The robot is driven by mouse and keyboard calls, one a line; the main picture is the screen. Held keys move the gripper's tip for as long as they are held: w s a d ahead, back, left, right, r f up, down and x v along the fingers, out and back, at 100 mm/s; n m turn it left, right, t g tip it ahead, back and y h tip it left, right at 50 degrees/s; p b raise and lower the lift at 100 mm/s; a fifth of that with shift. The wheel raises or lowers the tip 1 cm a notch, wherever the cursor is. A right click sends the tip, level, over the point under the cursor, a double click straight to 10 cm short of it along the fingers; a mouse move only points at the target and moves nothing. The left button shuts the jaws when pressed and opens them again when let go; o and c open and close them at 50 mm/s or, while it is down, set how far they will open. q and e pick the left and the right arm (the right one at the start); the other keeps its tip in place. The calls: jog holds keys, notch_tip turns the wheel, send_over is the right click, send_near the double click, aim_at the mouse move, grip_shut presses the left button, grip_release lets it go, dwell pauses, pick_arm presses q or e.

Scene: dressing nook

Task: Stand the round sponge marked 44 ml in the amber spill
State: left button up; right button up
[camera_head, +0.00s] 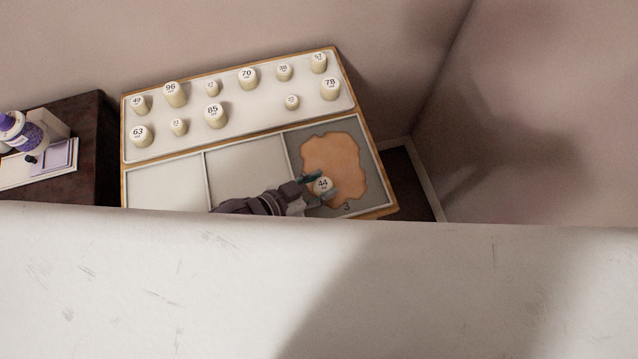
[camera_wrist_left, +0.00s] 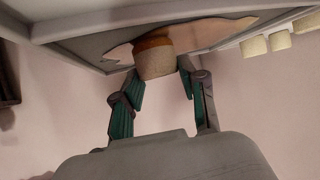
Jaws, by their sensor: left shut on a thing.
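The round sponge marked 44 (camera_head: 323,186) is a pale short cylinder over the lower part of the amber spill (camera_head: 335,155). The spill is an irregular patch in the grey compartment marked 3. My left gripper (camera_head: 311,184) is shut on this sponge from its left side. In the left wrist view the sponge (camera_wrist_left: 154,62) sits at the fingertips (camera_wrist_left: 160,82), with a brown-orange band at its end towards the spill (camera_wrist_left: 205,32). That end seems to meet the spill. My right gripper is not in view.
Several numbered sponges, such as 85 (camera_head: 214,116), stand on the white upper panel (camera_head: 255,118) of the wood-edged board. Two pale compartments (camera_head: 245,170) left of the spill look empty. A white wall top (camera_head: 180,285) crosses the foreground. A dark cabinet (camera_head: 95,150) stands left.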

pick_arm(q)
jog(key=shift+f, duration=0.1)
jog(key=o, duration=0.8)
jog(key=shift+o, duration=0.2)
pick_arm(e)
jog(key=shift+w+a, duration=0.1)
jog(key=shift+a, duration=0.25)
pick_arm(q)
jog(key=shift+s+a+r, duration=0.1)
jog(key=shift+r, duration=0.1)
jog(key=v, duration=1)
jog(key=shift+s+a+b, duration=0.25)
jog(key=shift+a+b, duration=0.05)
jog(key=shift+s+a+r, duration=0.25)
jog(key=shift+a+r, duration=0.05)
jog(key=shift+r, duration=0.1)
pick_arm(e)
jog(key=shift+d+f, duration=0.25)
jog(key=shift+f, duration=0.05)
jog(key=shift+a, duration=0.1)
